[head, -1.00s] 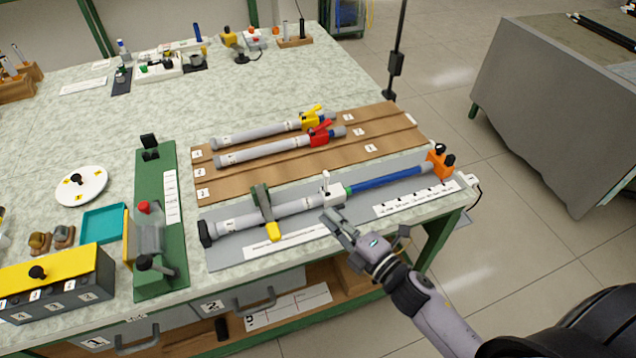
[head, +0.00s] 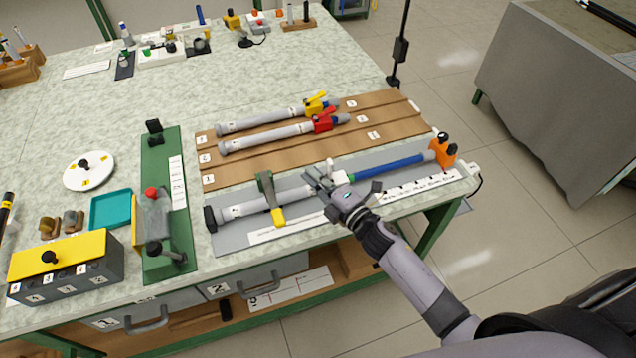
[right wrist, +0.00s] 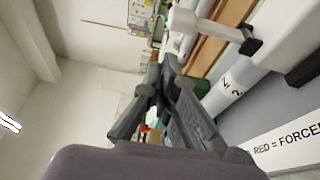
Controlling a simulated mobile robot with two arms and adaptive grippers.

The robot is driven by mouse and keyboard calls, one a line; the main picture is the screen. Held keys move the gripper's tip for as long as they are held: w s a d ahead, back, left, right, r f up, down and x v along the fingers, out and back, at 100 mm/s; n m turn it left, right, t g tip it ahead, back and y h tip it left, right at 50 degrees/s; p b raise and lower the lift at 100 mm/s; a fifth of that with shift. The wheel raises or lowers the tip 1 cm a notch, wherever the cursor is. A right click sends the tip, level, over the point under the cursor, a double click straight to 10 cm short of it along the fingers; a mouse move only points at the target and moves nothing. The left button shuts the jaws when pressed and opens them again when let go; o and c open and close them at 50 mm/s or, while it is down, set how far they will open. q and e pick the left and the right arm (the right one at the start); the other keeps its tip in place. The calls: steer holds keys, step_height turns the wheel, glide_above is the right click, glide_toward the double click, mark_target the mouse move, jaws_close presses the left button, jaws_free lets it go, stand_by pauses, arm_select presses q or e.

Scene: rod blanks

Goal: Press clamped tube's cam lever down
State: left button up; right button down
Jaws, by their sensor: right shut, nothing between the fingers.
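The clamped grey tube (head: 240,210) lies on a grey mat (head: 222,241) near the table's front edge, under a green clamp with a yellow handle (head: 278,217). A blue rod (head: 390,166) runs from its right end to an orange stop (head: 443,153). The white cam lever (head: 330,168) stands up at the tube's right end, partly hidden by my right gripper (head: 313,178). In the right wrist view the lever (right wrist: 212,27) is raised, just beyond the fingertips (right wrist: 163,72). The right gripper is shut and empty; I cannot tell whether it touches the lever. My left gripper is out of view.
Behind, a brown board (head: 390,118) holds two grey tubes with a yellow lever (head: 316,103) and a red lever (head: 324,121). A green fixture (head: 160,190) stands left of the mat.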

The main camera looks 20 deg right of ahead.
steer(key=shift+s+d, duration=0.1)
steer(key=shift+d, duration=1.1)
